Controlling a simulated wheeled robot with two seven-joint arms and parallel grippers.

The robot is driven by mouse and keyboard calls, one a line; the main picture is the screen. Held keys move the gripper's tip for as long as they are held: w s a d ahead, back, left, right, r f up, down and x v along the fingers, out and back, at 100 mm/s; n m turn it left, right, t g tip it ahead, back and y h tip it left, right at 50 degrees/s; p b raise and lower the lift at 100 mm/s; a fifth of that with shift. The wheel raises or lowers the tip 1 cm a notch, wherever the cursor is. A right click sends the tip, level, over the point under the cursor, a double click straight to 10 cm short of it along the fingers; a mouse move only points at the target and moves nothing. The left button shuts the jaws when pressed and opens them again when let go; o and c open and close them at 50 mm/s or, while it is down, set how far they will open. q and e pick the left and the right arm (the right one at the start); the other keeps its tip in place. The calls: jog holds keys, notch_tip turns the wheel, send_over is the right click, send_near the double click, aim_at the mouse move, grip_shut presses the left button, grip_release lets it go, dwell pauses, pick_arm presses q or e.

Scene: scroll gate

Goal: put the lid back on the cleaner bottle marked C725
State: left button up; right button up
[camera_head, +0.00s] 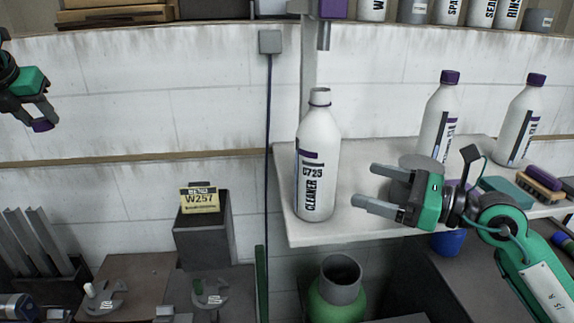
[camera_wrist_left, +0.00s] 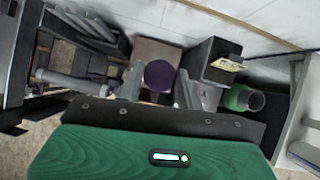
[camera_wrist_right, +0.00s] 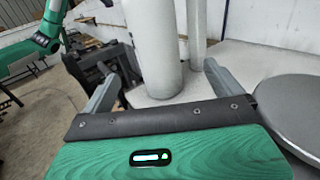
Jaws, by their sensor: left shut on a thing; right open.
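The cleaner bottle marked C725 (camera_head: 317,160) stands upright on the white shelf near its left end. Its neck is bare, with no lid on it. My left gripper (camera_head: 42,118) is at the far left of the head view, well away from the bottle, shut on a purple lid (camera_head: 42,125). The lid also shows between the fingers in the left wrist view (camera_wrist_left: 160,76). My right gripper (camera_head: 376,188) is open and empty, just right of the bottle with its fingers pointing at it. In the right wrist view the bottle (camera_wrist_right: 156,45) stands ahead between the fingers, apart from them.
Two purple-capped bottles (camera_head: 437,120) (camera_head: 521,120) stand further right on the shelf (camera_head: 350,222). A grey round disc (camera_head: 418,161) is beside my right gripper. Brushes (camera_head: 540,180) lie at right. Below are a green container (camera_head: 338,295) and a dark box with sign W257 (camera_head: 201,235).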

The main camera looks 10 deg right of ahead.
aim_at(317, 157)
pick_arm(q)
jog(key=shift+s+d+r, duration=0.15)
pick_arm(e)
jog(key=shift+s+d, duration=0.1)
pick_arm(q)
jog(key=shift+d+r, duration=0.1)
jog(key=shift+r, duration=0.15)
pick_arm(e)
jog(key=shift+r, duration=0.15)
pick_arm(q)
jog(key=r+p, duration=0.2)
jog(key=p, duration=0.1)
jog(key=shift+a+r, duration=0.2)
jog(key=shift+r, duration=0.15)
pick_arm(e)
jog(key=x, duration=0.5)
jog(key=shift+a, duration=0.3)
pick_arm(q)
jog(key=shift+d+r+p, duration=0.1)
jog(key=shift+r+p, duration=0.15)
jog(key=shift+p, duration=0.15)
pick_arm(e)
jog(key=shift+w+a, duration=0.45)
jog(key=shift+w, duration=0.05)
